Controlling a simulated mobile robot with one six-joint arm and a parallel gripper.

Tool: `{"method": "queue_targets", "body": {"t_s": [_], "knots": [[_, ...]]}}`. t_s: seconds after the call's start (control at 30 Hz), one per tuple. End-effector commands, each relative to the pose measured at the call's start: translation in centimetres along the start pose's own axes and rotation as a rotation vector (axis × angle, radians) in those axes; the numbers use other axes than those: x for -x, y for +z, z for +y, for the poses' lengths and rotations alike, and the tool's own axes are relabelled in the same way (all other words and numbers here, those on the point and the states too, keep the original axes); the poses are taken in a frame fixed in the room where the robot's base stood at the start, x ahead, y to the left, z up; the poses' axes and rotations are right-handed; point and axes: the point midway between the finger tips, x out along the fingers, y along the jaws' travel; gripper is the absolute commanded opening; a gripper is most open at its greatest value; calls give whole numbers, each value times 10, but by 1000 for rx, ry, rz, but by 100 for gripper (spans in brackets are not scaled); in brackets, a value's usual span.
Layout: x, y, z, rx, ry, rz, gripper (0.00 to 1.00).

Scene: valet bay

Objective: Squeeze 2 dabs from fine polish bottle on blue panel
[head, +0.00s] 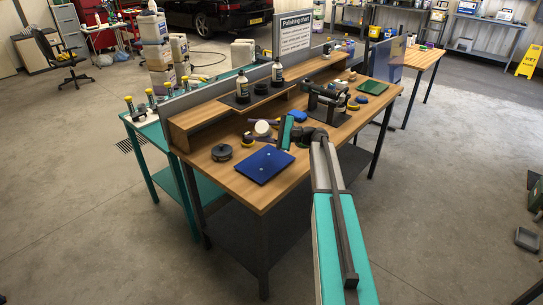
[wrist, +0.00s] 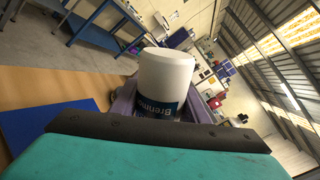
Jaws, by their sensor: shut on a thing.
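The blue panel (head: 265,165) lies flat on the wooden bench at its near left part. Its edge also shows at the left of the wrist view (wrist: 35,118). A few tiny specks show on it, too small to identify. My gripper (head: 259,129) is just behind the panel, shut on a white bottle (head: 262,128).
Two dark-capped bottles (head: 242,88) (head: 277,74) stand on the raised shelf behind. A black round disc (head: 222,153) and a small yellow-and-blue pad (head: 248,140) lie near the panel. A polishing machine (head: 328,103) and a green panel (head: 372,87) are to the right.

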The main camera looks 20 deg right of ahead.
Motion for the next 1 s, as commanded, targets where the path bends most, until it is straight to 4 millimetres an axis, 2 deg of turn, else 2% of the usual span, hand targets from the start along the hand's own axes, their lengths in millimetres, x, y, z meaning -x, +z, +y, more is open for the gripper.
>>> {"method": "queue_targets", "body": {"t_s": [1.0], "knots": [[0, 0, 1, 178, -1, -1, 14]]}}
